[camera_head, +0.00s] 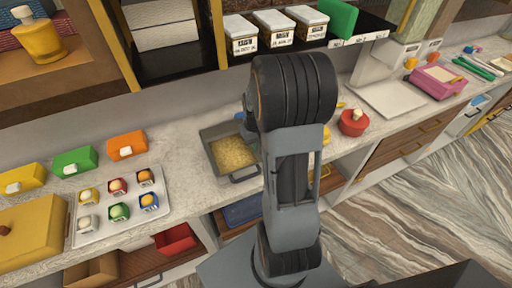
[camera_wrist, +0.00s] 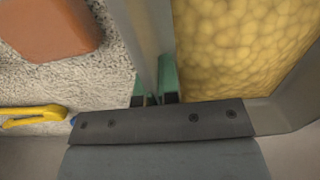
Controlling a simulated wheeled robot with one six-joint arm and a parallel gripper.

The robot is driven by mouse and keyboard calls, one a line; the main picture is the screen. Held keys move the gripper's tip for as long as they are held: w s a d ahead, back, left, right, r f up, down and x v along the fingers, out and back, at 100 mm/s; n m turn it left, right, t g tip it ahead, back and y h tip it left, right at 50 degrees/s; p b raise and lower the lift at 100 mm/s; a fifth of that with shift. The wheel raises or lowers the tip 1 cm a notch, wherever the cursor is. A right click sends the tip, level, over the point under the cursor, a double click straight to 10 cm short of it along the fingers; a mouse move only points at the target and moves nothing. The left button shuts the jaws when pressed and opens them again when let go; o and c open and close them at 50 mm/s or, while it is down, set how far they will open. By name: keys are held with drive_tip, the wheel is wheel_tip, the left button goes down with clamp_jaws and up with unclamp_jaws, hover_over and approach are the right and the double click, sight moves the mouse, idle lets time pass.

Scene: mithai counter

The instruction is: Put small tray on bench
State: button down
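The small tray (camera_head: 219,130) is a grey metal pan filled with yellow, grainy food. It sits on the counter in the middle of the head view, partly behind my arm. In the wrist view its grey wall (camera_wrist: 143,35) runs up from my gripper (camera_wrist: 154,92), with the yellow food on the right. The two green fingers stand close on either side of the wall and look closed on it. In the head view my arm hides the fingers. The bench is the speckled stone counter (camera_head: 182,150).
A tray of small sweets (camera_head: 103,230) stands left, with orange (camera_head: 126,146) and green (camera_head: 75,161) boxes behind it. A red pot (camera_head: 353,123) and a pale board (camera_head: 388,98) lie right. Labelled tubs (camera_head: 275,27) stand on the shelf above. Bare counter lies left of the small tray.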

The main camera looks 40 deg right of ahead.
drive_tip(key=shift+f, duration=1.2)
drive_tip(key=shift+d, duration=0.1)
drive_tip(key=shift+f, duration=0.2)
drive_tip(key=c, duration=1.3)
unclamp_jaws()
drive_tip(key=shift+c, duration=0.2)
wheel_tip(320, 180, up, 12)
drive_tip(key=shift+f, duration=0.1)
drive_tip(key=s+a+r+n+t, duration=0.1)
drive_tip(key=s+a+r+t, duration=0.1)
drive_tip(key=a, duration=0.6)
drive_tip(key=s+a+r+n+t, duration=0.1)
drive_tip(key=s+a+r+t, duration=0.1)
drive_tip(key=s+a+r, duration=0.2)
drive_tip(key=s+a, duration=0.2)
drive_tip(key=a, duration=0.2)
drive_tip(key=shift+s, duration=0.4)
